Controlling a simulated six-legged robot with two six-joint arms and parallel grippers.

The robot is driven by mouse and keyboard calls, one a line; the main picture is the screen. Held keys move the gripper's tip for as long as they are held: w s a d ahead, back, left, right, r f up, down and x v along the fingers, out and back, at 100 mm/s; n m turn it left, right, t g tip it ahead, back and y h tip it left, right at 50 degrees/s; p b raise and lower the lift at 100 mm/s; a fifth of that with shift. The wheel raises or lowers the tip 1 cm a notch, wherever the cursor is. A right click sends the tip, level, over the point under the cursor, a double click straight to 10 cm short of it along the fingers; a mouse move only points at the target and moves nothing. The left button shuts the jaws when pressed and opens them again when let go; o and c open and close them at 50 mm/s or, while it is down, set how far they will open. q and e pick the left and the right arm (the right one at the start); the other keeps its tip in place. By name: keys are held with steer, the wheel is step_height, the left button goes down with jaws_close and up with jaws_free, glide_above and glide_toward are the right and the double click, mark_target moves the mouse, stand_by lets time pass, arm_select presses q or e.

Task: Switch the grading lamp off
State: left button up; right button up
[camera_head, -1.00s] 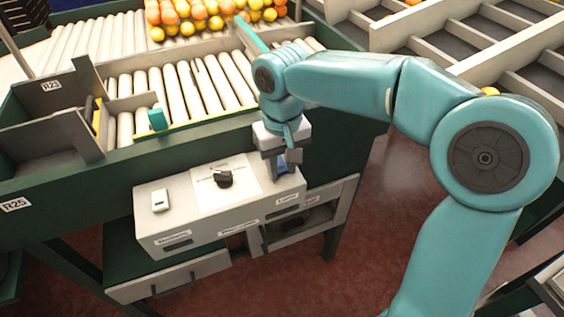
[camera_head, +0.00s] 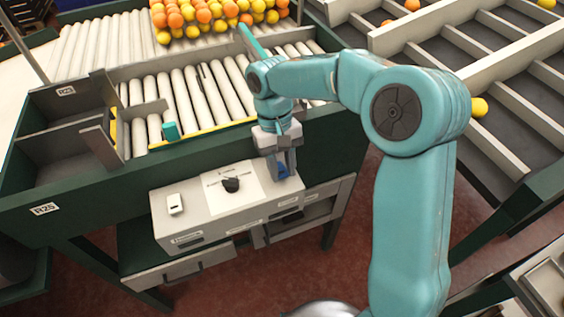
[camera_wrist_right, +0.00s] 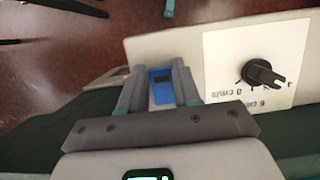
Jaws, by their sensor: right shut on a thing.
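A light grey control box (camera_head: 212,207) is mounted on the front of the green roller table. A black knob (camera_head: 231,185) sits on a white printed panel on its top; it also shows in the right wrist view (camera_wrist_right: 262,76). A small white switch-like part (camera_head: 175,204) is at the box's left end. My right gripper (camera_head: 283,172) is at the box's right end, pointing down. In the right wrist view its two fingers (camera_wrist_right: 162,72) stand on either side of a blue part (camera_wrist_right: 161,88), shut on it. The blue part is partly hidden by the fingers. My left gripper is out of view.
Roller lanes (camera_head: 190,95) lie behind the box, with oranges and lemons (camera_head: 215,18) at the back. Grey sorting bins (camera_head: 470,75) fill the right. An open drawer (camera_head: 185,268) is below the box.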

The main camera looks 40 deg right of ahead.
steer(key=shift+r, duration=0.1)
steer(key=o, duration=1.1)
steer(key=shift+c, duration=0.2)
steer(key=shift+w+r, duration=0.2)
steer(key=shift+r, duration=0.15)
steer(key=p+v, duration=0.2)
steer(key=v, duration=1.3)
steer(key=shift+r, duration=0.25)
